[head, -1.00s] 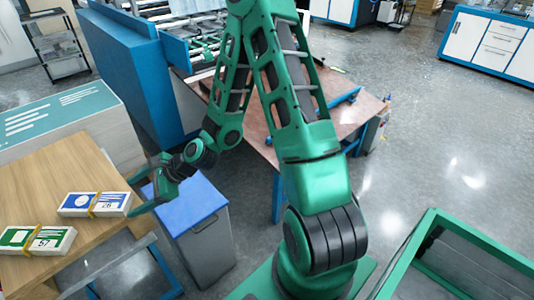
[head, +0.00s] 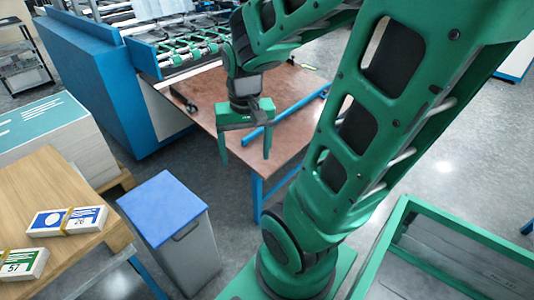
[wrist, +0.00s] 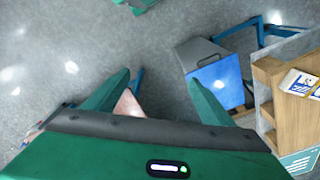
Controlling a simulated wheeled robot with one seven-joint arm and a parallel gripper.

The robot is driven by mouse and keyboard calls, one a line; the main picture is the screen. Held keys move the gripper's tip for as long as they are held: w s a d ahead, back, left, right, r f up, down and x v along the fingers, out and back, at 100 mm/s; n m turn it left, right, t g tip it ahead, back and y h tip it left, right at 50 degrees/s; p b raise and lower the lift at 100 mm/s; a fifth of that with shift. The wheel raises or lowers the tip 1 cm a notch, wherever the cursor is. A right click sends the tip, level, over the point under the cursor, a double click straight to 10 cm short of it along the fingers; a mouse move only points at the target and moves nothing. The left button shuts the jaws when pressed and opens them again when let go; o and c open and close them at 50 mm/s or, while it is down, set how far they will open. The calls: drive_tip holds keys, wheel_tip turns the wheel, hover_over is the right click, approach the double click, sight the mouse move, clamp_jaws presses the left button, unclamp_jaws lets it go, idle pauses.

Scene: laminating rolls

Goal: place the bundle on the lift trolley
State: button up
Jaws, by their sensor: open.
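A white bundle with a blue print and a yellow band (head: 68,221), marked with a number, lies on a wooden top (head: 40,180) at the left. A second bundle with a green print, marked 57 (head: 24,264), lies in front of it. The blue-printed bundle also shows at the right edge of the wrist view (wrist: 298,82). My gripper (head: 245,152) is open and empty, pointing down over the near edge of the brown table. Its two fingers spread apart in the wrist view (wrist: 160,82). I cannot tell for certain which thing is the lift trolley.
A grey bin with a blue lid (head: 165,207) stands between the wooden top and the brown table (head: 205,105). A large blue machine (head: 95,80) is behind. A green open frame (head: 470,240) stands at bottom right. Grey floor is clear between them.

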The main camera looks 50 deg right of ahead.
drive_tip(key=s+r+n, duration=0.1)
drive_tip(key=s+r, duration=0.2)
drive_tip(key=s, duration=0.5)
drive_tip(key=shift+d+g, duration=0.25)
drive_tip(key=shift+g, duration=0.15)
drive_tip(key=shift+r, duration=0.1)
drive_tip(key=shift+w+f, duration=0.25)
drive_tip(key=shift+w, duration=0.4)
